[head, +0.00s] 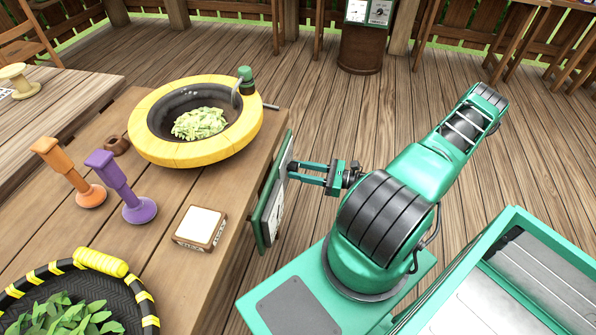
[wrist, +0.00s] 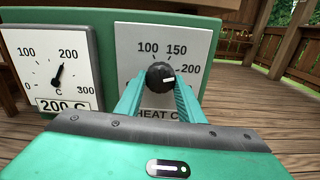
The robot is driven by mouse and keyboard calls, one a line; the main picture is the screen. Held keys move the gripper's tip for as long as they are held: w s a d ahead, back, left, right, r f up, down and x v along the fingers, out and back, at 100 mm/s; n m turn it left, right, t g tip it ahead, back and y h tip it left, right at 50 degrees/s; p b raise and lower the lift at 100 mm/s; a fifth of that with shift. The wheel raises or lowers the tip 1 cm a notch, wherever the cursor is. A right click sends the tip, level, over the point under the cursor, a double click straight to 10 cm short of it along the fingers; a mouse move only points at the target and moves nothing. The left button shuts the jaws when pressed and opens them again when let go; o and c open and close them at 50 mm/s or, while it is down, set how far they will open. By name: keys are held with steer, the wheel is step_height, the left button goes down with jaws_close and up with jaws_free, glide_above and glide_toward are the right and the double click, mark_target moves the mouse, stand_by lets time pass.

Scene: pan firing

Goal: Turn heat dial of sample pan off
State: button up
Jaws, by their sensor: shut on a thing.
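The heat dial is a black round knob (wrist: 160,76) on a white plate marked 100, 150 and 200, on a green panel (head: 267,205) at the table's side. In the wrist view, my gripper (wrist: 160,90) has its two green fingers on either side of the knob and is shut on it. The knob's white mark points right, a little below the 200. In the head view, my gripper (head: 292,170) reaches the panel from the right. The sample pan (head: 192,148) is a dark bowl with a yellow rim, holding pale green leaves. A gauge (wrist: 58,68) beside the dial reads about 200 C.
On the wooden table stand an orange tool (head: 72,172), a purple tool (head: 122,187), a small white-topped block (head: 201,227) and a black-and-yellow basket (head: 141,296) of dark leaves. A green-edged bin (head: 500,225) is at the lower right.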

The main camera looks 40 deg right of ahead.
steer(key=shift+n, duration=0.4)
steer(key=m, duration=3.3)
steer(key=shift+s+r, duration=0.1)
steer(key=shift+r, duration=0.15)
stand_by(0.6)
steer(key=o, duration=1.1)
steer(key=shift+r, duration=0.1)
steer(key=shift+c, duration=0.2)
